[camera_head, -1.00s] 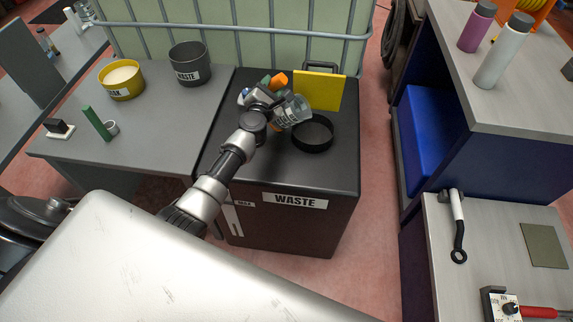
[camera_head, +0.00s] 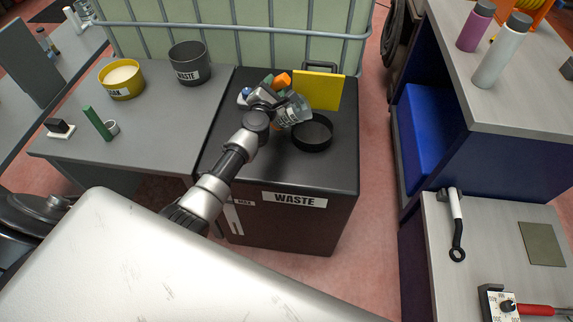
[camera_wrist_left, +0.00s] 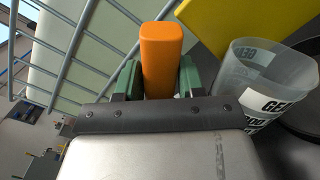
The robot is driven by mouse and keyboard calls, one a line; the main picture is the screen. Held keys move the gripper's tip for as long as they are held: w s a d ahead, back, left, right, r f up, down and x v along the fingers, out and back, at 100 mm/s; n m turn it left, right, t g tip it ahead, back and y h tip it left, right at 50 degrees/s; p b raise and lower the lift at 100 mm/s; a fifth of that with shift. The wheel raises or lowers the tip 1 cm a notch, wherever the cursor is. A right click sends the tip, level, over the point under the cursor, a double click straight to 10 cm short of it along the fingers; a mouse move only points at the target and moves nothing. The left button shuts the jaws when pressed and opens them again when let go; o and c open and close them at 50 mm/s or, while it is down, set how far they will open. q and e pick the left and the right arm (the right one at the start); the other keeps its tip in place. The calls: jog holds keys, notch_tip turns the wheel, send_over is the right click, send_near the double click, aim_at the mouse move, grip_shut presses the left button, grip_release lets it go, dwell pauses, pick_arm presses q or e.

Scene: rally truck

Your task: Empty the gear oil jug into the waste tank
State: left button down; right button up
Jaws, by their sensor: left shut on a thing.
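The gear oil jug (camera_head: 295,110) is a clear, labelled container, tilted with its mouth toward the right, by the black round collar (camera_head: 313,134) on top of the dark waste tank (camera_head: 285,232). The left gripper (camera_head: 272,86) is shut on the jug's orange handle (camera_head: 283,79). In the left wrist view, the handle (camera_wrist_left: 162,58) stands between the green fingers of the gripper (camera_wrist_left: 160,78), and the jug (camera_wrist_left: 262,88) is to the right, partly overlapping the dark collar (camera_wrist_left: 306,125). No oil stream is discernible. My right gripper is out of view.
A yellow panel (camera_head: 318,90) stands behind the collar. A caged pale tank (camera_head: 240,30) is at the back. The left table holds a dark waste bin (camera_head: 190,64) and a yellow bowl (camera_head: 121,80). A blue cabinet (camera_head: 480,145) stands right, across a clear floor gap.

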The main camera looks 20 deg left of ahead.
aim_at(276, 79)
pick_arm(q)
jog(key=shift+s+d+f+h, duration=0.1)
jog(key=shift+d+f+h, duration=0.3)
jog(key=shift+d+f, duration=0.35)
jog(key=shift+d+r+m+p, duration=0.35)
jog(key=shift+d+m+p, duration=0.15)
jog(key=shift+p, duration=0.3)
jog(key=shift+r, duration=0.15)
dwell(0.6)
jog(key=shift+d+r+m+p, duration=0.25)
jog(key=shift+r+m+p, duration=0.4)
jog(key=shift+p, duration=0.45)
jog(key=shift+w+a+r, duration=0.2)
jog(key=shift+w+r, duration=0.05)
jog(key=shift+r, duration=0.1)
dwell(0.8)
jog(key=shift+w+a+r+p, duration=0.1)
jog(key=shift+a+r+p, duration=0.15)
jog(key=shift+p, duration=0.15)
jog(key=shift+w+a+r+p, duration=0.1)
jog(key=shift+a+r+p, duration=0.45)
jog(key=shift+a+r, duration=0.2)
